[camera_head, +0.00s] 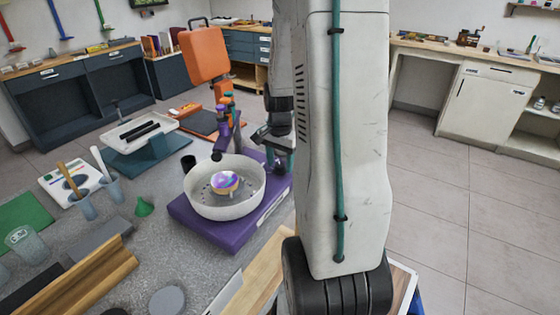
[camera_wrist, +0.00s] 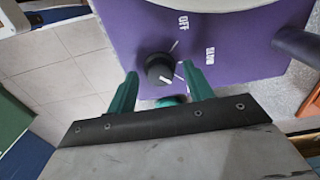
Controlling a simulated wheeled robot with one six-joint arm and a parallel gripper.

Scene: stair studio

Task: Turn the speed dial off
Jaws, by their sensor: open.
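The speed dial is a small black knob (camera_wrist: 160,69) on the side of the purple machine base (camera_wrist: 240,50) in the wrist view. A white mark on the knob points to the lower right, away from the OFF label (camera_wrist: 183,20). The SLOW label (camera_wrist: 209,57) is to the right of the knob. My gripper (camera_wrist: 159,73) is open, with one teal finger on each side of the knob's lower part. I cannot tell whether the fingers touch it. In the head view the purple base (camera_head: 228,232) carries a white round bowl (camera_head: 225,207); the dial is hidden there.
A purple and orange upright stands behind the bowl, close to my wrist. The floor at right is clear.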

